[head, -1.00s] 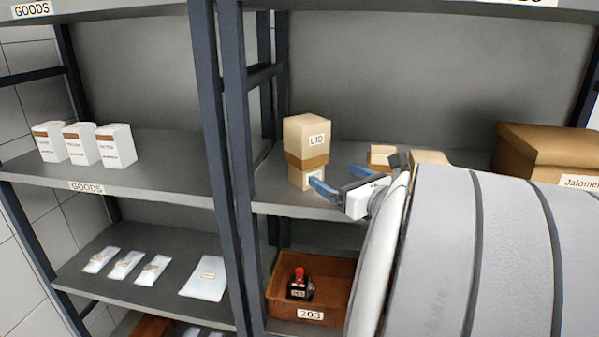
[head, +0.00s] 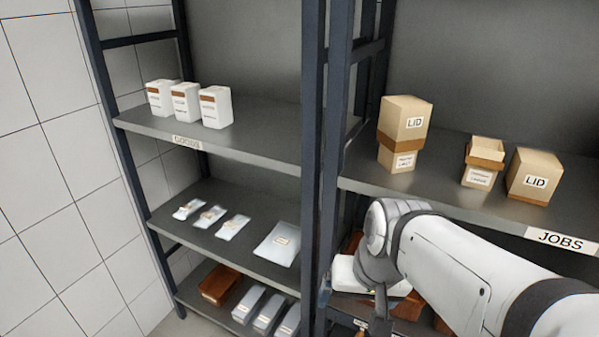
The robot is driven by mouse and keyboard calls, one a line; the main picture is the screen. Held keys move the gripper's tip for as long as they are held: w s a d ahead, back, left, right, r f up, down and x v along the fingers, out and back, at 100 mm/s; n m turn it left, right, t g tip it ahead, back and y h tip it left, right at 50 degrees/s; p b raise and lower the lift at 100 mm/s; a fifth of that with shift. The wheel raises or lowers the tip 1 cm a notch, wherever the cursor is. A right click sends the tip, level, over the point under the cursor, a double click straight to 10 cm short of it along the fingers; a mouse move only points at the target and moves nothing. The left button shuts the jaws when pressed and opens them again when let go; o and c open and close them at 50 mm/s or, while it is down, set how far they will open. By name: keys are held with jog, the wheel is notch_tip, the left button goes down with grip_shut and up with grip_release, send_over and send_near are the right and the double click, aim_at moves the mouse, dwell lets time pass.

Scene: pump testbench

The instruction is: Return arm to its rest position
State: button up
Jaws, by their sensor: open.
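My gripper (head: 352,302) hangs at the end of my arm, low in the picture, in front of the right rack's lower shelf. My arm (head: 470,270) reaches in from the lower right and hides much of that lower shelf. The gripper is below the upper shelf and clear of the boxes on it.
On the right rack's JOBS shelf stand a tall lidded box (head: 404,122), a small open box (head: 482,176) and a LID box (head: 535,176). A dark post (head: 313,130) stands left of my gripper. White packs (head: 186,101) stand on the left rack.

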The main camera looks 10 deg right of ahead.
jog(key=shift+s+d+n+h, duration=0.1)
jog(key=shift+d+n+h, duration=0.4)
jog(key=shift+n, duration=0.5)
dwell(0.5)
